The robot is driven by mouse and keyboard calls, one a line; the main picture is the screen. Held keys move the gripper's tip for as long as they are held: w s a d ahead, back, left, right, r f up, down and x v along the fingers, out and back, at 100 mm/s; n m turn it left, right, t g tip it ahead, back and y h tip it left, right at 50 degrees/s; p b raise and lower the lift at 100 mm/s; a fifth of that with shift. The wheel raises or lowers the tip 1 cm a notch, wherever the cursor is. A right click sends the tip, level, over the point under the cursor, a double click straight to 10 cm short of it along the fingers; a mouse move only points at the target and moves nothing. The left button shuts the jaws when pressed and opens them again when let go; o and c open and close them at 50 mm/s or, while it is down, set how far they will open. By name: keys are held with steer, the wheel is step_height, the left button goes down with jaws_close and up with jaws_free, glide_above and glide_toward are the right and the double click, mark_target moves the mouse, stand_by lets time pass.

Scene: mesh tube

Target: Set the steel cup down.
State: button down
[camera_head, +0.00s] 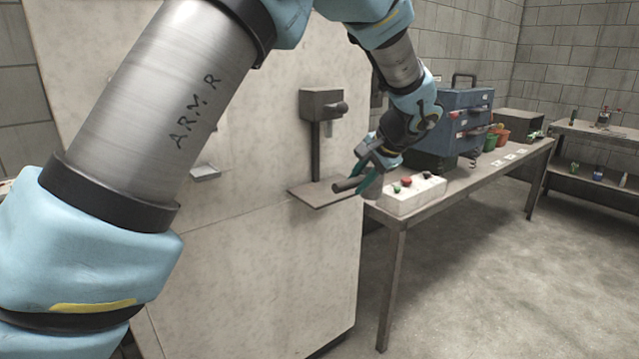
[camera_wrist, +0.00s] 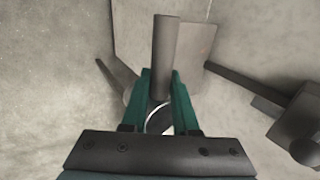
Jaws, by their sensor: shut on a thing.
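My gripper (camera_head: 355,180) is shut on the steel cup (camera_head: 373,188), to the right of the wall panel's small shelf (camera_head: 318,194) in the head view. The cup is grey and mostly hidden by the fingers. A thick grey bar, seemingly its handle, sticks out between the green fingers. In the wrist view my gripper (camera_wrist: 160,92) has this bar upright between its fingers, with a curved bright edge of the cup below. Whether the cup touches the shelf or anything else cannot be told.
A grey box with a knob (camera_head: 322,103) is on the pale panel above the shelf. A workbench (camera_head: 430,205) to the right bears a white button box (camera_head: 412,196), a blue case (camera_head: 466,115) and several pots. The floor in front of the bench is clear.

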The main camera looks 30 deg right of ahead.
steer(key=w+a+p, duration=0.1)
steer(key=w, duration=0.4)
steer(key=w+a+p, duration=0.1)
steer(key=w+p, duration=0.1)
steer(key=w, duration=0.3)
steer(key=w+a+p, duration=0.1)
steer(key=w+p, duration=0.1)
steer(key=w, duration=0.3)
steer(key=shift+w+r, duration=0.1)
steer(key=shift+w, duration=0.2)
steer(key=shift+w+p, duration=0.3)
steer(key=shift+p, duration=0.1)
steer(key=shift+f+p, duration=0.55)
steer(key=shift+f, duration=1.3)
steer(key=c, duration=0.7)
jaws_free()
steer(key=shift+s+f, duration=0.1)
steer(key=b+v, duration=0.3)
steer(key=v, duration=0.9)
